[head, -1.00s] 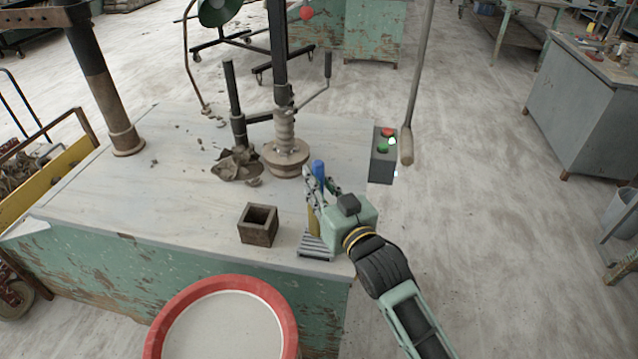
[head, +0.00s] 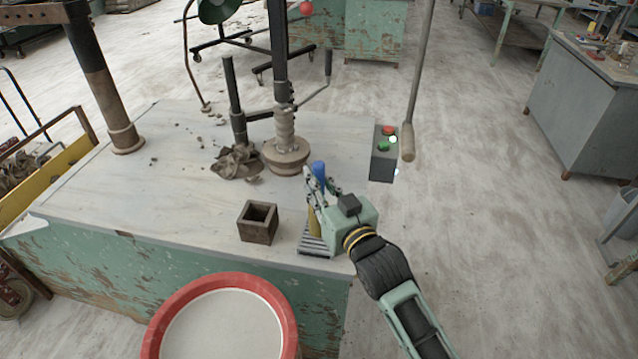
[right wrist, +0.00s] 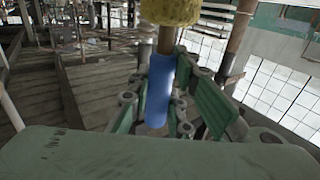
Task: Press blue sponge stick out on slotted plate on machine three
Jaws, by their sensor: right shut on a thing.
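The sponge stick has a blue handle (head: 318,169) and a yellow sponge (head: 314,222). My right gripper (head: 318,188) is shut on its handle and holds it roughly upright, sponge end down. The slotted plate (head: 311,247) is a small grey ribbed plate at the table's front right corner. The sponge shows right over the plate; whether it touches is hard to tell. In the right wrist view, the blue handle (right wrist: 160,92) lies between the finger links, with the yellow sponge (right wrist: 168,10) at the top edge. My left gripper is out of view.
A square hollow block (head: 258,223) stands left of the plate on the pale table (head: 150,195). Behind are clay scraps (head: 236,162) and a screw press (head: 285,150). A button box (head: 383,155) hangs at the right edge. A red-rimmed drum (head: 172,302) stands in front.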

